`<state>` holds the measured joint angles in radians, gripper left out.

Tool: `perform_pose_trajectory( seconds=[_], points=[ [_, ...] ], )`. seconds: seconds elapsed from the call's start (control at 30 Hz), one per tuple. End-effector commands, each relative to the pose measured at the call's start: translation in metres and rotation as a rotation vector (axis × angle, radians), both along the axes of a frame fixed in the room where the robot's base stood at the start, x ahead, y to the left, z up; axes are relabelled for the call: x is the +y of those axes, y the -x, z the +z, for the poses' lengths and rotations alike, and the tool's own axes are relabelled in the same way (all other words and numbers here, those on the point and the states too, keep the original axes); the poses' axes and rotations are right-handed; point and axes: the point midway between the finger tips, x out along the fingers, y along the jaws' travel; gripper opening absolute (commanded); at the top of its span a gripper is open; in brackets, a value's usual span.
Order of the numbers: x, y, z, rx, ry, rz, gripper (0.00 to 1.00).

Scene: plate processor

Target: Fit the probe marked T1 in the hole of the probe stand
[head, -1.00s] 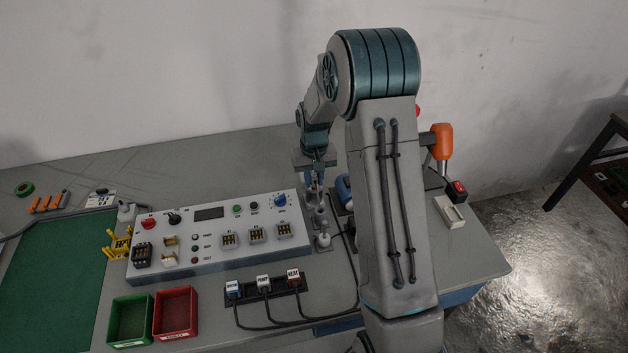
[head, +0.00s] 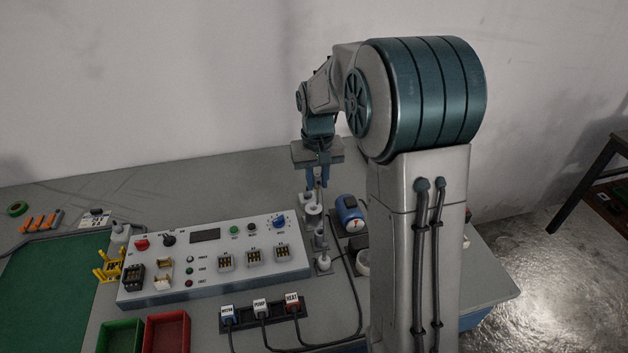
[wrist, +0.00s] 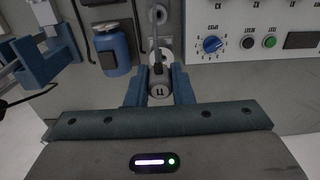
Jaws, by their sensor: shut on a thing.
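My gripper (head: 318,184) is above the bench, behind the right end of the control panel. In the wrist view its blue fingers (wrist: 158,88) are shut on the probe marked T1 (wrist: 157,91), whose pale labelled end faces the camera. A dark part and a cable extend from the probe. Small grey and white fittings, possibly the probe stand (head: 322,240), stand beside the panel's right end, below the gripper. I cannot make out the stand's hole, or whether the probe touches the stand.
The control panel (head: 200,282) fills the bench centre, with a blue canister (head: 349,213) to its right. Three labelled plugs with cables sit in a black strip (head: 262,312). A green bin (head: 121,338) and red bin (head: 167,334) stand at front left. The back of the bench is mostly clear.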

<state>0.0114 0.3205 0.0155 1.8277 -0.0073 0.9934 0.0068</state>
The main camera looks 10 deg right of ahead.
Motion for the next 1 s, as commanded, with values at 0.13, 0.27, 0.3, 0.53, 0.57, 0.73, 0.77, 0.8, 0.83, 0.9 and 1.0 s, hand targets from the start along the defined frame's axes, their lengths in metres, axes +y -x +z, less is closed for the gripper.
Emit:
perform_pose_trajectory(
  seconds=[0.13, 0.27, 0.3, 0.53, 0.57, 0.73, 0.77, 0.8, 0.83, 0.9, 1.0],
  points=[
    [0.000, 0.025, -0.001, -0.002, -0.001, 0.000, 0.00],
    [0.000, 0.036, -0.001, -0.001, -0.003, 0.000, 0.00],
    [0.000, 0.037, -0.001, 0.000, -0.003, 0.000, 0.00],
    [0.000, 0.038, -0.011, 0.001, -0.003, 0.000, 0.00],
    [0.000, 0.038, -0.014, 0.001, -0.003, 0.000, 0.00],
    [0.000, 0.038, -0.029, 0.000, -0.003, -0.001, 0.00],
    [0.000, 0.038, -0.032, 0.000, -0.003, -0.001, 0.00],
    [0.000, 0.038, -0.037, 0.000, -0.003, -0.001, 0.00],
    [0.000, 0.038, -0.040, 0.000, -0.003, -0.001, 0.00],
    [0.000, 0.038, -0.046, 0.000, -0.003, -0.001, 0.00],
    [0.000, 0.038, -0.054, 0.000, -0.003, -0.001, 0.00]
  ],
)
